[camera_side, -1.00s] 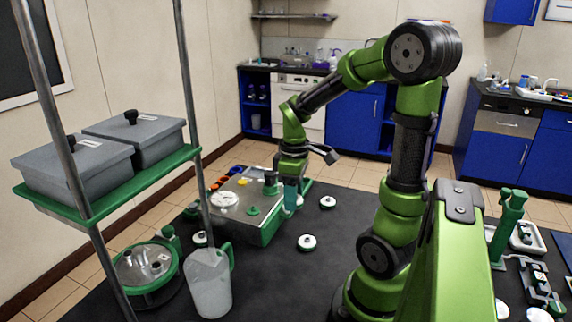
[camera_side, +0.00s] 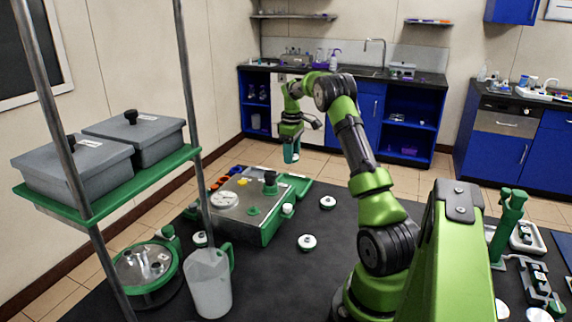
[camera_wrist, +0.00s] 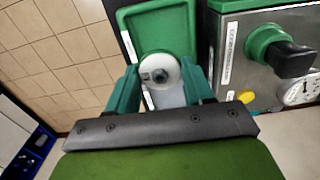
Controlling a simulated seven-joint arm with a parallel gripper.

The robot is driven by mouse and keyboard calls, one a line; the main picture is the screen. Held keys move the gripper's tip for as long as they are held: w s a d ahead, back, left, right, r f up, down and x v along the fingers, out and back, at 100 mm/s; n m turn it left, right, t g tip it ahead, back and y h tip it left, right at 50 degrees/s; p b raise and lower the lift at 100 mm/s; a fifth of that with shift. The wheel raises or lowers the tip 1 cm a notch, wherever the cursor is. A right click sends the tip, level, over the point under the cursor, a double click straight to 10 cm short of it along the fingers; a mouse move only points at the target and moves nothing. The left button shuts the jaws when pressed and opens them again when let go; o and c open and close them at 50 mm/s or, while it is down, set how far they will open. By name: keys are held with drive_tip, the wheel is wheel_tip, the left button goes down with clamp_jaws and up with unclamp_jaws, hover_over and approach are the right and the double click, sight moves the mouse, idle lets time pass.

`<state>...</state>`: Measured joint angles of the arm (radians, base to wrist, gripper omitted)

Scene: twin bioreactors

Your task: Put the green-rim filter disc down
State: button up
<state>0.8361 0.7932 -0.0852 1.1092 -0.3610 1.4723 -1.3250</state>
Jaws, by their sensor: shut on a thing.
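My gripper (camera_side: 291,154) is raised in the air above and behind the far end of the green-and-grey bench unit in the side view. In the wrist view its two teal fingers (camera_wrist: 162,88) flank a white round disc (camera_wrist: 160,70) with a dark centre knob, and they are shut on it. I take this to be the filter disc; its green rim does not show clearly there.
The bench unit (camera_side: 268,228) has a dark-and-green knob on top and a green tray (camera_side: 300,183) at its far end. White discs stand on the dark bench, at the middle (camera_side: 307,242) and farther back (camera_side: 327,202). A jug (camera_side: 208,285) stands near the rack.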

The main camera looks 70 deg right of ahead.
wheel_tip(320, 180, down, 10)
drive_tip(key=shift+a+r, duration=0.1)
drive_tip(key=shift+r, duration=0.05)
idle(0.3)
drive_tip(key=o, duration=1.1)
